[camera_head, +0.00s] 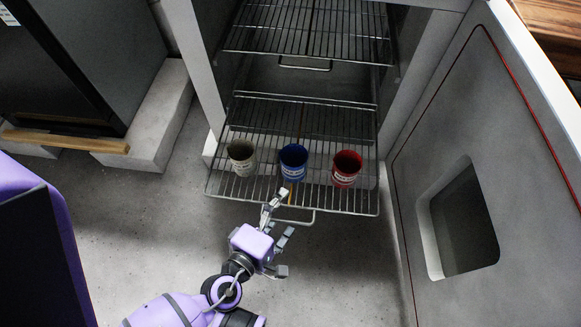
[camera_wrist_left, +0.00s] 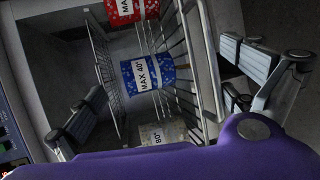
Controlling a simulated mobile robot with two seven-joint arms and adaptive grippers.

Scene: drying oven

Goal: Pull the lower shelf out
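The lower shelf (camera_head: 352,211) is a wire rack that sticks out of the front of the open oven. A wire handle (camera_head: 312,217) hangs at the middle of its front edge. On it stand a pale cup (camera_head: 242,158), a blue cup (camera_head: 293,162) and a red cup (camera_head: 346,168). My left gripper (camera_head: 284,228) is at the front edge by the handle, with its fingers spread apart. In the left wrist view the fingers are wide apart, and the shelf's wires (camera_wrist_left: 205,75) and the blue cup (camera_wrist_left: 148,76) show between them. Contact with the handle is unclear. My right gripper is not in view.
The upper shelf (camera_head: 310,42) is empty inside the oven. The oven door (camera_head: 405,185) stands open on the right. A dark cabinet (camera_head: 95,60) on a pale block and a wooden strip (camera_head: 65,140) are at the left. The floor before the shelf is clear.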

